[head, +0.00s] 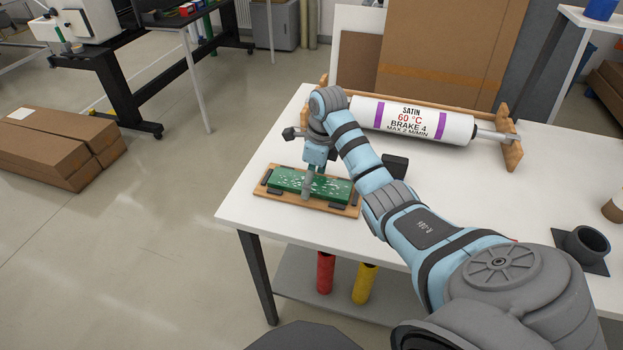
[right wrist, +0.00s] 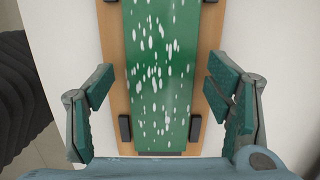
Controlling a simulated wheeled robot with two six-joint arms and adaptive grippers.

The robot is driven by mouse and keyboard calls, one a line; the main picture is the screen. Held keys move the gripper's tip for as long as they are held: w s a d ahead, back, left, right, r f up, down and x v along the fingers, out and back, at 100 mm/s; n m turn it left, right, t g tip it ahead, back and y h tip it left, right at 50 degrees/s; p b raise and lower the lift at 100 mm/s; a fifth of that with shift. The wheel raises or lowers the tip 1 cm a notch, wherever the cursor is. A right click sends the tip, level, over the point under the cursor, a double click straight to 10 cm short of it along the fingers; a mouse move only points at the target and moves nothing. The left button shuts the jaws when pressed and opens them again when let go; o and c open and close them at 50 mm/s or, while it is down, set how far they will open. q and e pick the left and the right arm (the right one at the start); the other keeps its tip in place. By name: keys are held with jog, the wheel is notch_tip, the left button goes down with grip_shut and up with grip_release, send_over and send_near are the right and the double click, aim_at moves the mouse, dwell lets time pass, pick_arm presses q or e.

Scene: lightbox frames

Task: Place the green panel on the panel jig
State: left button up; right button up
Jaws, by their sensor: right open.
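The green panel (head: 334,190) with white specks lies flat on the panel jig (head: 346,210), a wooden board with dark blocks around its edge, near the table's left end. In the right wrist view the panel (right wrist: 160,50) lies lengthwise along the jig (right wrist: 117,75), between the dark blocks. My right gripper (head: 307,192) points down over the panel and hides a strip of its middle. In the wrist view its fingers (right wrist: 161,88) are spread wide, one on each side of the panel, with gaps between. My left gripper is not in view.
A white roller (head: 412,119) with purple bands and printed text rests in a wooden cradle behind my right arm. A dark cup-like holder (head: 585,246) stands at the table's right. The white table (head: 243,205) has bare room around the jig.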

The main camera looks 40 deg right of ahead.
aim_at(314, 183)
jog(key=r, duration=0.3)
jog(key=shift+s+d+r+p, duration=0.15)
jog(key=shift+d+r+p, duration=0.05)
jog(key=shift+r+p, duration=0.2)
notch_tip(314, 183, up, 8)
jog(key=s+p, duration=0.1)
jog(key=p, duration=0.7)
jog(key=shift+d, duration=0.35)
